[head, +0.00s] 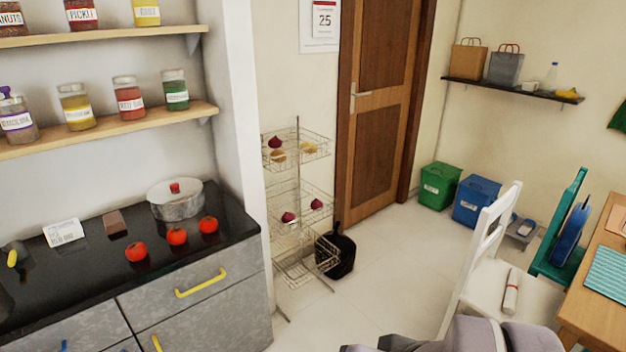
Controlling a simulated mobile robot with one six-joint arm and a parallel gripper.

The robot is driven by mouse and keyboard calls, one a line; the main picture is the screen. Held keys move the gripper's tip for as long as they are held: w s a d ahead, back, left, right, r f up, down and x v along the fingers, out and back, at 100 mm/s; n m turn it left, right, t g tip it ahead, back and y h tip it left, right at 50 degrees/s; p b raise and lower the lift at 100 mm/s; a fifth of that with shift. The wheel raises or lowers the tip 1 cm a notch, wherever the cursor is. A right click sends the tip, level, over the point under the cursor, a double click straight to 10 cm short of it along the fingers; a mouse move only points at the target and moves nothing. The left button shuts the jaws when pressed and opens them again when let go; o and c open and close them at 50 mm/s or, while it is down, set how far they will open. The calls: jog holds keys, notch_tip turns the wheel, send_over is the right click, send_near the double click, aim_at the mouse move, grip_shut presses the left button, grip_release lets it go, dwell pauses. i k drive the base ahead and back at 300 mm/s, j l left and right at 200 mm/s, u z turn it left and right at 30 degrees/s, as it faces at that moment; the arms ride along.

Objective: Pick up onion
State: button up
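A wire rack (299,185) with stacked baskets stands beside the counter, left of the door. A dark red onion (275,142) sits in the top left basket. Another onion (288,217) lies in the left middle basket, and a third onion (316,204) is in the right middle basket. Basket wires partly cover them. Grey parts of my arm show at the bottom edge, far below and right of the rack. My gripper's fingers are not seen.
A black pot-like container (336,254) stands against the rack's lower right. The black counter (95,285) with tomatoes (177,236) and a lidded pot (175,200) is at left. A white chair (488,255) stands right. Floor (385,265) between rack and chair is clear.

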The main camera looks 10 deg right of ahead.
aim_at(316, 205)
jog(key=i+z, duration=0.1)
jog(key=i, duration=1.45)
jog(key=i+j+z, duration=0.1)
jog(key=i, duration=1.45)
